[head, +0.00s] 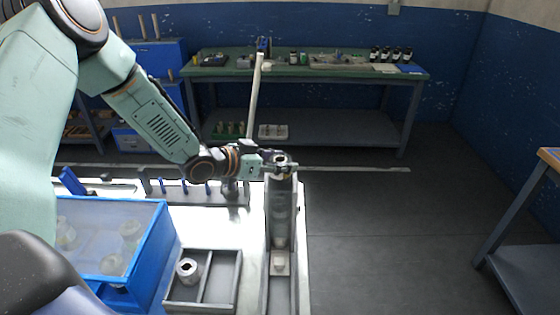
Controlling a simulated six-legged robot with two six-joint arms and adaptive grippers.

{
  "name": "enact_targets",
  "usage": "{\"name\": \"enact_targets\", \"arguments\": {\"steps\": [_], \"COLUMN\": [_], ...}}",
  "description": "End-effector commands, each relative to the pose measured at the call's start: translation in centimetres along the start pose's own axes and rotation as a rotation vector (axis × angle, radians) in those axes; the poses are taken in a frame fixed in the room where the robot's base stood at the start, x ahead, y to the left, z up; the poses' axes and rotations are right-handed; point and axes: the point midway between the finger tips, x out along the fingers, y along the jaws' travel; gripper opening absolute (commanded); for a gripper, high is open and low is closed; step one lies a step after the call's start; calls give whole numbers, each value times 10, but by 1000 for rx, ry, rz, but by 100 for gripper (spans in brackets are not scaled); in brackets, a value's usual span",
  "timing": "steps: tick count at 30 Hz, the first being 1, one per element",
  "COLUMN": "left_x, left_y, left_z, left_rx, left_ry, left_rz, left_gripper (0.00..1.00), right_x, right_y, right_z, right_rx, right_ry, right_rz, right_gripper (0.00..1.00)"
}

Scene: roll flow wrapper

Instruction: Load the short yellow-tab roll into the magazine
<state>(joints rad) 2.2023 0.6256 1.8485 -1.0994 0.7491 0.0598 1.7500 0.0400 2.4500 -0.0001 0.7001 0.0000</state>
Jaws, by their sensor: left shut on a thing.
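My left gripper (279,164) reaches in from the left and is shut on a small grey roll (282,160) at the top of the tall grey magazine (281,215). The fingers partly hide the roll, and I cannot tell whether it sits inside the magazine mouth or just above it. No yellow tab can be made out at this size. Another short pale roll (187,269) stands in the left compartment of a grey divided tray (238,285). My right gripper is not in view.
A blue bin (152,245) with a clear cover and several rolls inside stands left of the tray. A rail with blue-handled parts (184,187) runs behind. A green-topped workbench (220,72) stands at the back. The floor right of the machine is clear.

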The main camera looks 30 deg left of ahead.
Motion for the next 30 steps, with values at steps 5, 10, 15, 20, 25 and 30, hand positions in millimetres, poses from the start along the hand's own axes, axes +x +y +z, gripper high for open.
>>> {"name": "enact_targets", "arguments": {"steps": [5, 10, 15, 20, 25, 30], "left_x": [0, 0, 0, 1, 2, 4], "left_y": [0, 0, 0, 0, 0, 0], "left_z": [-1, -1, 0, 2, 5, 9], "left_rx": [1, 1, 1, 0, 1, 1], "left_ry": [1, 1, 1, 1, 1, 2], "left_rz": [0, 0, 0, 0, 0, 0], "left_gripper": [13, 13, 13, 13, 13, 13], "right_x": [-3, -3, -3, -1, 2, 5], "right_y": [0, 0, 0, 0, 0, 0], "right_z": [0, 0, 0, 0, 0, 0], "right_rx": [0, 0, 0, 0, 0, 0], "right_ry": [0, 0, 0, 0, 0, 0], "right_rz": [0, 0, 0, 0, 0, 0], "right_gripper": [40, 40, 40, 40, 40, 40]}}
